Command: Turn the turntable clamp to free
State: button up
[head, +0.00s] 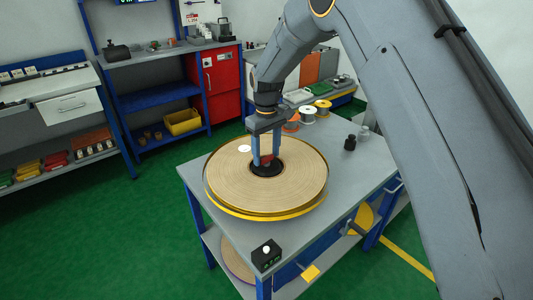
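The turntable (235,209) is a round disc with a yellow edge on a grey workbench, and a wide tan tape roll (230,178) lies flat on it. At the roll's centre is a dark hub (266,171) with a small red clamp (267,159). My gripper (266,161) points straight down over the hub, its two blue fingers apart, on either side of the red clamp. The fingers partly hide the clamp. I cannot tell whether they touch it, or at what angle it is set.
A black box with a white button (266,255) sits at the bench's front corner. Several small spools (308,114) stand at the bench's back edge, and dark cylinders (350,142) at the right. Blue shelving (160,98) and a red cabinet (222,80) stand behind. Green floor is clear at left.

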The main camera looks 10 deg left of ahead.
aim_at(267, 157)
jog(key=shift+o, duration=0.3)
jog(key=shift+r+b, duration=0.85)
jog(key=shift+r, duration=3.05)
